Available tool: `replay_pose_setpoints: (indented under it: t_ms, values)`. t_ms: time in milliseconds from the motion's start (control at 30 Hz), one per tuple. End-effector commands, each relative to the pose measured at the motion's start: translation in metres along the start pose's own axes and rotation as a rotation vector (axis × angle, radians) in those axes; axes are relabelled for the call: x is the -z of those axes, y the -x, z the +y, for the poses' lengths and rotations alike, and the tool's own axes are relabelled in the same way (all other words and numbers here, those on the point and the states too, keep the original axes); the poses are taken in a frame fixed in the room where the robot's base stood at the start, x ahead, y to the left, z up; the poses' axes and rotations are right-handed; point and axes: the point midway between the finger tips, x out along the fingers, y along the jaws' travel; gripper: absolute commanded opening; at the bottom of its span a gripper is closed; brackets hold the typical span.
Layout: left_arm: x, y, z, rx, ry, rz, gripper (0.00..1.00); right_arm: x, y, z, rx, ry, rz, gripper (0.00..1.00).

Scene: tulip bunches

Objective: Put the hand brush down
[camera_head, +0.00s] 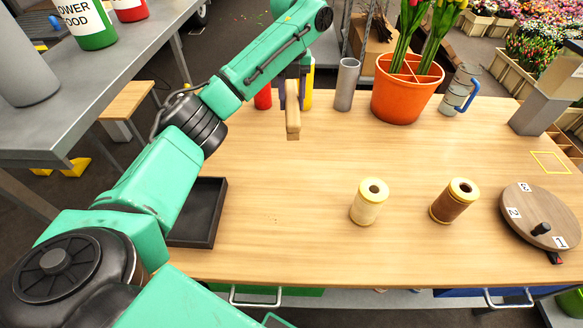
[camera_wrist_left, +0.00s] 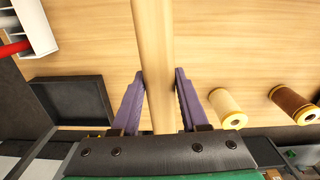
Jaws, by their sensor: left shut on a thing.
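The hand brush shows as a pale wooden handle (camera_head: 293,122) hanging below my left gripper (camera_head: 292,96). The gripper is over the far middle part of the wooden table (camera_head: 290,215). In the left wrist view the handle (camera_wrist_left: 153,60) runs between the two purple fingers of the left gripper (camera_wrist_left: 157,80), which is shut on it. I cannot make out any bristles. The handle's height above the table is hard to tell. My right gripper is in neither view.
A black tray (camera_head: 212,243) lies at the table's left edge. Two thread spools (camera_head: 369,203) (camera_head: 454,202) and a round numbered board (camera_head: 523,204) stand right. An orange tulip pot (camera_head: 404,96), a grey cylinder (camera_head: 346,84) and a watering can (camera_head: 460,88) stand behind. The middle is clear.

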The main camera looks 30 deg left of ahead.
Motion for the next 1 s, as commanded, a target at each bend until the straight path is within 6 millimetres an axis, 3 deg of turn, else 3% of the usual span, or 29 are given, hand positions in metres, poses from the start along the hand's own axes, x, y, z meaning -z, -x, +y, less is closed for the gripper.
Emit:
replay_pose_setpoints:
  t_ms: [167,267,700,1000]
  values:
    - [-0.002,-0.007,0.001,0.001,-0.074,0.002,0.00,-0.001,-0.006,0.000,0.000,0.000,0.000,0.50]
    - [-0.002,-0.031,0.001,0.001,-0.074,0.005,0.00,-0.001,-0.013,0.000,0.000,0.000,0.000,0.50]
    - [-0.001,-0.137,0.001,-0.001,-0.071,0.003,0.00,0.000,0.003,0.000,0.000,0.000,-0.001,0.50]
    - [-0.002,-0.187,0.001,0.000,-0.071,0.002,0.00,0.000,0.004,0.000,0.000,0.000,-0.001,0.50]
